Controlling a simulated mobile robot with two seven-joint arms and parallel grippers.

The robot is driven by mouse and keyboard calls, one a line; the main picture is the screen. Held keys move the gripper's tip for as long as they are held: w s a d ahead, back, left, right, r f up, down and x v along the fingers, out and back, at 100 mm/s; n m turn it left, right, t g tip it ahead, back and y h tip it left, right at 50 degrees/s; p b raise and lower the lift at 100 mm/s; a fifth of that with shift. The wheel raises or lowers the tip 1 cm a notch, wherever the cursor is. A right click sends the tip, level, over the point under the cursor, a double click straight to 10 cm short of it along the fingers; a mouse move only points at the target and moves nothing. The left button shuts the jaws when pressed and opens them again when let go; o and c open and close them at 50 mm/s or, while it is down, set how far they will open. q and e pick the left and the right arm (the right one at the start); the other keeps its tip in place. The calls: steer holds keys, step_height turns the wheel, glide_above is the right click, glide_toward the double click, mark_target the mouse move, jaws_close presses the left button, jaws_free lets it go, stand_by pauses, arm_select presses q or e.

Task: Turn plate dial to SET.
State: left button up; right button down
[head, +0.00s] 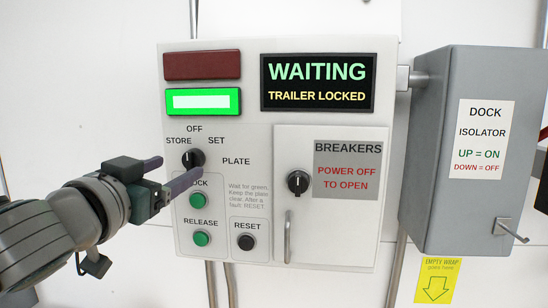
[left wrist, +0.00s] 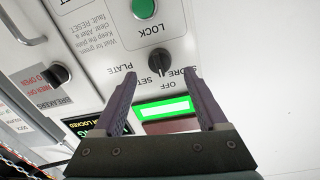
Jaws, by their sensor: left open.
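The plate dial (head: 193,158) is a round black knob on the white control panel, with STORE, OFF and SET printed around its top and PLATE at its right. I cannot tell for certain which label its mark points to. It also shows upside down in the left wrist view (left wrist: 160,63), beyond the fingertips and between them. My left gripper (head: 174,171) is open and empty, with its two purple fingers reaching toward the dial from the lower left. The fingers appear apart from the knob. My right gripper is not in view.
The green lamp (head: 203,102) is lit below a dark red lamp (head: 202,66). The display (head: 318,83) reads WAITING, TRAILER LOCKED. Green LOCK (head: 198,201) and RELEASE (head: 201,239) buttons sit below the dial. A breaker door (head: 345,235) and grey isolator box (head: 440,150) stand right.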

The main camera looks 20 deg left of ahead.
mark_target(187, 163)
arm_select(q)
steer(key=shift+w+a, duration=0.2)
steer(key=shift+w, duration=0.95)
steer(key=shift+w+a, duration=0.15)
steer(key=shift+w, duration=0.95)
jaws_close()
